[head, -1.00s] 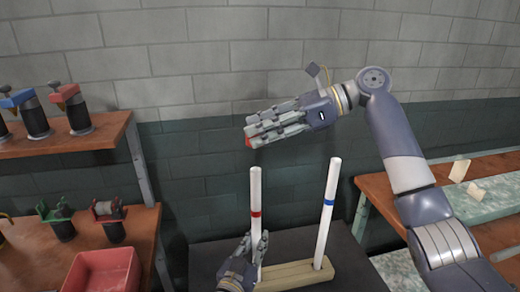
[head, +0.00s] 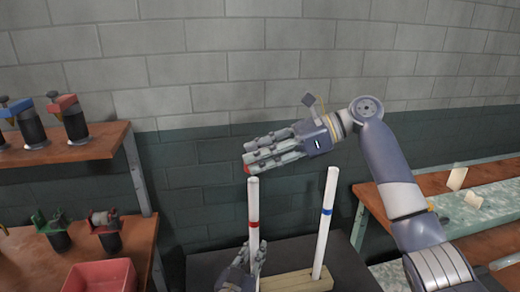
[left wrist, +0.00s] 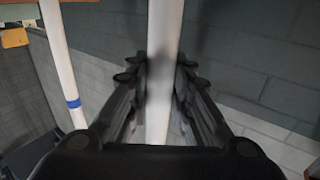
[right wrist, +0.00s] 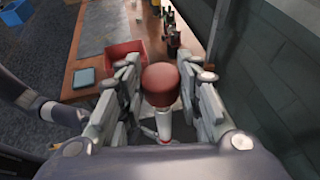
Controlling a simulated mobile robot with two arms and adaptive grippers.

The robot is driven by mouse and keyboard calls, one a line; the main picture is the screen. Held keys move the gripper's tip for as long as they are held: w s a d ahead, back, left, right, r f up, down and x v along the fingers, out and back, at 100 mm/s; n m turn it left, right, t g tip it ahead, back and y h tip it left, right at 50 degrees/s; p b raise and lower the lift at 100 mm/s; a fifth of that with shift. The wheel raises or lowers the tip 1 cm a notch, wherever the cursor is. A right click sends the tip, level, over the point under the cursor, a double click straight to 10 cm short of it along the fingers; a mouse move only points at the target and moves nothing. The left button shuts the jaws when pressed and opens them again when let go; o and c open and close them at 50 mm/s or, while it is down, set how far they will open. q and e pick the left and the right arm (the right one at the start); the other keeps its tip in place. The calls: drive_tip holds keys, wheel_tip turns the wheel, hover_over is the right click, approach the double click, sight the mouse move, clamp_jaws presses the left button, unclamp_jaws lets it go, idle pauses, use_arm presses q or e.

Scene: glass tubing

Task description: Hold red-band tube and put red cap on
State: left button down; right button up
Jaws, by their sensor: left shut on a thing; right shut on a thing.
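The red-band tube (head: 253,200) stands upright at the left end of a wooden block (head: 290,281). My left gripper (head: 258,258) is shut on this tube below its red band; the left wrist view shows the white tube (left wrist: 163,60) between the fingers. My right gripper (head: 250,162) is shut on the red cap (head: 246,169), just above the tube's top. In the right wrist view the cap (right wrist: 160,84) sits between the fingertips, with the white tube (right wrist: 163,122) showing below it. Whether cap and tube touch I cannot tell.
A blue-band tube (head: 326,220) stands at the block's right end and also shows in the left wrist view (left wrist: 60,65). A red bin (head: 101,277) and several clamp-like tools (head: 107,228) are on the left bench. A brick wall is behind.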

drive_tip(key=shift+f, duration=2.25)
drive_tip(key=shift+c, duration=0.2)
drive_tip(key=o, duration=0.9)
drive_tip(key=shift+o, duration=0.2)
drive_tip(key=v, duration=1.2)
drive_tip(key=shift+f, duration=0.15)
